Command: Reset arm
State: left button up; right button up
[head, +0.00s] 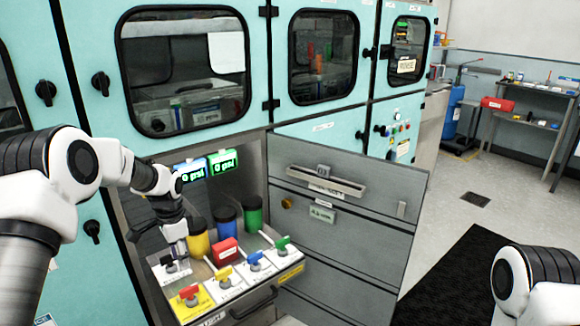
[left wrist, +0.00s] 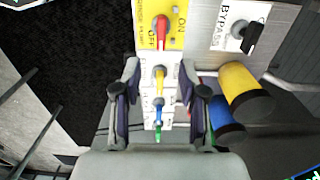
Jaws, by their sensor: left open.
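My left arm (head: 100,165) reaches in from the left in the head view. Its left gripper (head: 172,232) hangs over the left end of a sloped valve panel, close to the black bypass lever (head: 171,265). In the left wrist view the left gripper (left wrist: 160,105) has its two fingers spread apart. Nothing is held between them; the row of valve handles shows beyond the gap. My right arm (head: 535,290) shows only in part at the lower right, and its gripper is out of the picture.
The panel carries red (head: 188,291), yellow (head: 222,273), blue (head: 254,257) and green (head: 282,242) handles. Yellow (head: 198,243), blue (head: 225,229) and green (head: 252,213) cylinders stand behind it. Two displays (head: 222,164) read 0 psi. An open grey door (head: 345,235) stands to the right.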

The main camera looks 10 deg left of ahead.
pick_arm(q)
jog(key=s+d+f+m+g, duration=0.1)
jog(key=s+d+f+g, duration=0.3)
jog(key=s+f, duration=0.75)
jog(key=s+d+f+n+t, duration=0.1)
jog(key=s+d+f+n, duration=0.2)
jog(key=s, duration=0.5)
jog(key=s+d+f+n+t, duration=0.1)
jog(key=s+d+f+n, duration=0.2)
jog(key=s, duration=0.6)
jog(key=s+d+f+n+t, duration=0.2)
jog(key=s+f, duration=0.3)
jog(key=s, duration=0.3)
jog(key=shift+s+d+f+n, duration=0.2)
jog(key=shift+d+f+n, duration=0.15)
jog(key=shift+d+n, duration=0.5)
